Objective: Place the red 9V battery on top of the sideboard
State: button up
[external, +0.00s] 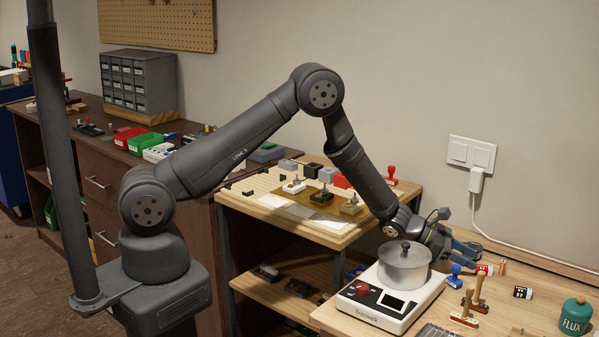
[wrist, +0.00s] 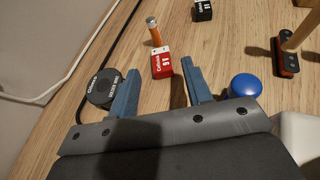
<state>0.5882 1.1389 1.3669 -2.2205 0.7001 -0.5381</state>
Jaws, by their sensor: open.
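The red 9V battery (wrist: 162,63), with a white label end, lies on the wooden workbench (external: 550,284). It also shows in the external view (external: 485,270), just past my gripper (external: 466,250). In the wrist view, my gripper (wrist: 160,70) is open and empty. Its two blue-grey fingers point toward the battery, which sits ahead between the fingertip lines; whether the tips reach past its near end is unclear. The dark brown sideboard (external: 88,108) stands along the wall at the far left in the external view.
An orange cylindrical battery (wrist: 154,32) stands near the red one. A scale with a metal pot (external: 404,268) sits beside my wrist. Bins and a drawer unit (external: 138,82) occupy the sideboard.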

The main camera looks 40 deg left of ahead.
jog(key=shift+o, duration=0.4)
jog(key=shift+v, duration=1.35)
